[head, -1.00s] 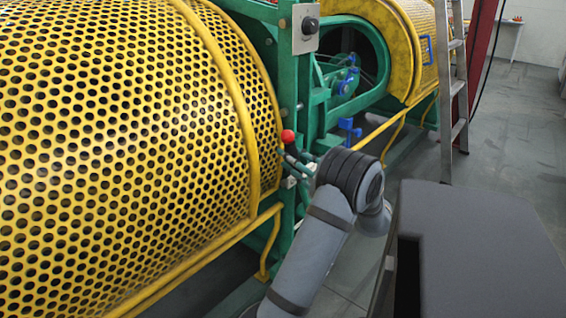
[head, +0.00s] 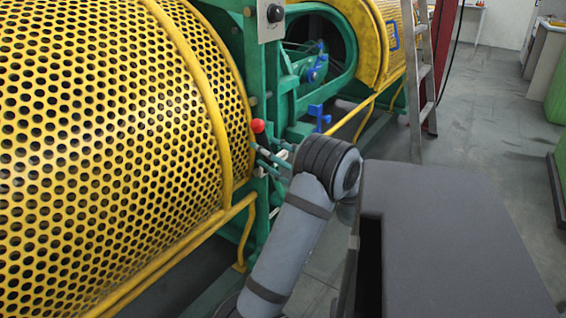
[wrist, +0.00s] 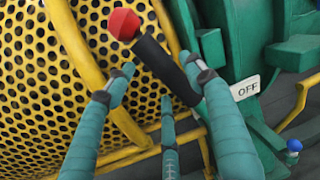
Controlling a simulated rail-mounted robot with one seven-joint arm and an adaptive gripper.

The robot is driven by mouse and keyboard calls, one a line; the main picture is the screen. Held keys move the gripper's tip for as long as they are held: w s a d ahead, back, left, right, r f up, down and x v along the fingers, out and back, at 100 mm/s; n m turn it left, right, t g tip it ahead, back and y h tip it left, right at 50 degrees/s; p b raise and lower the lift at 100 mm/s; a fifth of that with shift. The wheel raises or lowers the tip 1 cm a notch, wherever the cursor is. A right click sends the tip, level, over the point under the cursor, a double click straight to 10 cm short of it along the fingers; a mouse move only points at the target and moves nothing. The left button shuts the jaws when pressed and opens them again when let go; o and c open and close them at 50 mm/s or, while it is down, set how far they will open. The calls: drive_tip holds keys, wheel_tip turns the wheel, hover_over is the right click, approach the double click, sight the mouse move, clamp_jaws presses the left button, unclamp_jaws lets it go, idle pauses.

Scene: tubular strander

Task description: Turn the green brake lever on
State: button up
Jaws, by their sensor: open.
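The brake lever shows in the wrist view as a black handle (wrist: 166,67) with a red knob (wrist: 123,24) on its upper left end. It slants down to the right towards the green machine frame. A white OFF label (wrist: 245,88) is to the right of it. My gripper (wrist: 157,64) is open, with its teal fingers spread on either side of the handle below the knob; I cannot tell if any finger touches it. In the head view the red knob (head: 258,126) stands just above my gripper's teal fingers (head: 272,162). My arm hides the lever's lower part there.
A yellow perforated drum guard (head: 100,130) fills the left, with a yellow rail (head: 190,250) below it. Blue valve-like parts (head: 319,117) and a ladder (head: 420,75) are farther back. Open floor (head: 480,120) lies to the right.

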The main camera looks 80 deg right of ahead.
drive_tip(key=v, duration=0.9)
drive_tip(key=shift+s+a, duration=0.2)
drive_tip(key=shift+s, duration=0.1)
drive_tip(key=x, duration=1.2)
drive_tip(key=shift+w+d+r+p, duration=0.1)
drive_tip(key=shift+d+r+p, duration=0.1)
drive_tip(key=shift+p, duration=0.1)
drive_tip(key=shift+d, duration=0.1)
